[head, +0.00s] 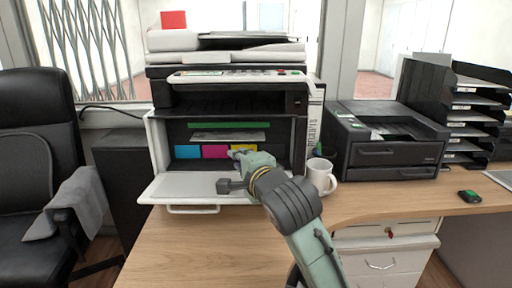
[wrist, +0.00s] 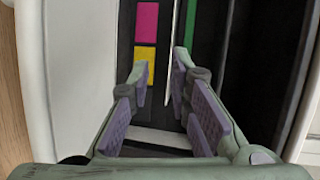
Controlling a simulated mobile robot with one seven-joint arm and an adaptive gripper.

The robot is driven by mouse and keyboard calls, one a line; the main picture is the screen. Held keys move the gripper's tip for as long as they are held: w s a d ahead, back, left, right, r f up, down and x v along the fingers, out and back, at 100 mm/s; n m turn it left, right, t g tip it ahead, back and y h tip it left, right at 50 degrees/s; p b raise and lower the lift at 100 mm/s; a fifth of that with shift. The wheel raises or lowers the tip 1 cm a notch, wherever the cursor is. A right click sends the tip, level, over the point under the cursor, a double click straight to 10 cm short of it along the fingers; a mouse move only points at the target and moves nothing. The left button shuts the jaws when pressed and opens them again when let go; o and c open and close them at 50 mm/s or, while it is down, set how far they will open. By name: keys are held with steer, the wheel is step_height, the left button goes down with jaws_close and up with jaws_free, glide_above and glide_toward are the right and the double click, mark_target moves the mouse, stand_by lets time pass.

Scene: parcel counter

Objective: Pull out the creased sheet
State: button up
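The sheet (head: 228,136) is a pale grey strip inside the open printer (head: 157,140), below a green bar (head: 228,125). In the wrist view the sheet (wrist: 169,45) is a thin, pale edge-on line beside the green bar (wrist: 189,30). Its creases cannot be made out. My gripper (head: 236,154) reaches into the printer's opening, in front of the coloured blocks. In the wrist view my gripper (wrist: 161,72) is open, with its two fingers apart. The sheet's edge appears between the fingertips, with no visible grip on it.
The printer's lowered front door (head: 190,187) lies below my gripper. Magenta (head: 215,152) and cyan (head: 187,152) blocks sit under the sheet. A white mug (head: 321,177) stands right of the opening, close to my arm. A black printer (head: 385,140) stands further right.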

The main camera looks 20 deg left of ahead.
mark_target(243, 139)
steer(key=shift+w+d+f, duration=0.1)
steer(key=shift+w+d, duration=0.2)
steer(key=shift+w, duration=0.15)
steer(key=w+a, duration=0.1)
steer(key=w, duration=0.2)
steer(key=w+a, duration=0.1)
steer(key=w, duration=0.5)
steer(key=shift+a, duration=0.4)
steer(key=shift+w+a+p, duration=0.25)
steer(key=shift+w+p, duration=0.25)
steer(key=shift+w, duration=0.45)
steer(key=shift+c, duration=0.3)
jaws_close()
